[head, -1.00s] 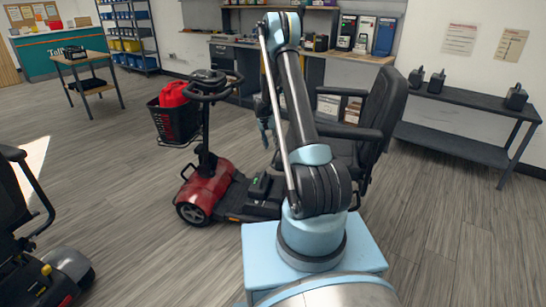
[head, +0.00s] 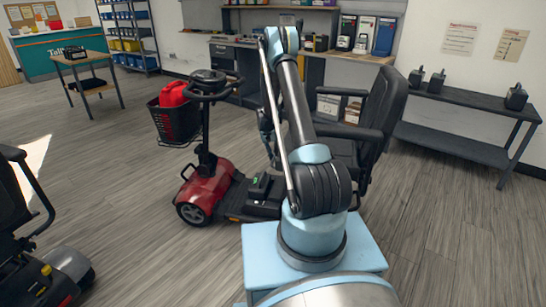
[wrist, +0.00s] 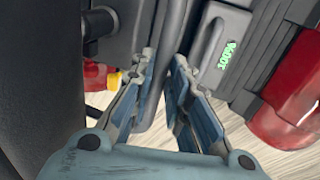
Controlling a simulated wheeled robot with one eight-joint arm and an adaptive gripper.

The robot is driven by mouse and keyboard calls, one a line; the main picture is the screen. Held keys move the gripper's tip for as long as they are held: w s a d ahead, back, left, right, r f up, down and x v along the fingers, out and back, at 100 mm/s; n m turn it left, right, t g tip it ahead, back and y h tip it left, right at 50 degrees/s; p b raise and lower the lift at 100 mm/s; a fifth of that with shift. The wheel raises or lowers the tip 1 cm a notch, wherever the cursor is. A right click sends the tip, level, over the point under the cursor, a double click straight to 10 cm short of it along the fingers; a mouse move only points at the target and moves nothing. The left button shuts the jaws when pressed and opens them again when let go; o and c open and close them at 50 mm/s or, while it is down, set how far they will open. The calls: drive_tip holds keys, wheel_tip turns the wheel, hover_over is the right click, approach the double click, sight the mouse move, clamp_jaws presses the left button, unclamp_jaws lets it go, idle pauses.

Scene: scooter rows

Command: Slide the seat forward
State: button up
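The red scooter (head: 207,186) stands ahead of me, with its black seat (head: 389,108) behind my arm in the head view. The seat has a tall backrest and armrests; my arm hides part of its cushion. My gripper (wrist: 165,65) is open in the wrist view, its blue-grey fingers apart on either side of a dark grey edge, probably part of the seat. I cannot tell whether they touch it. A yellow-tipped part (wrist: 113,80) shows left of the fingers; it may be a lever. In the head view my gripper is mostly hidden by my arm.
A second scooter (head: 60,272) stands at the lower left. A black basket (head: 174,122) with a red can hangs at the red scooter's front. A dark bench (head: 450,146) stands at the right wall. The floor at centre left is clear.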

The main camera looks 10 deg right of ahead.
drive_tip(key=w+a, duration=0.1)
drive_tip(key=a, duration=0.2)
drive_tip(key=w+a, duration=0.1)
drive_tip(key=a, duration=0.2)
drive_tip(key=w+a, duration=0.1)
drive_tip(key=a, duration=0.3)
drive_tip(key=shift+w, duration=0.4)
clamp_jaws()
drive_tip(key=o, duration=0.8)
unclamp_jaws()
drive_tip(key=shift+c, duration=0.2)
drive_tip(key=shift+d, duration=0.1)
wheel_tip(320, 180, up, 12)
drive_tip(key=a, duration=0.2)
drive_tip(key=shift+w+f, duration=0.15)
drive_tip(key=shift+w, duration=0.3)
drive_tip(key=shift+a, duration=0.1)
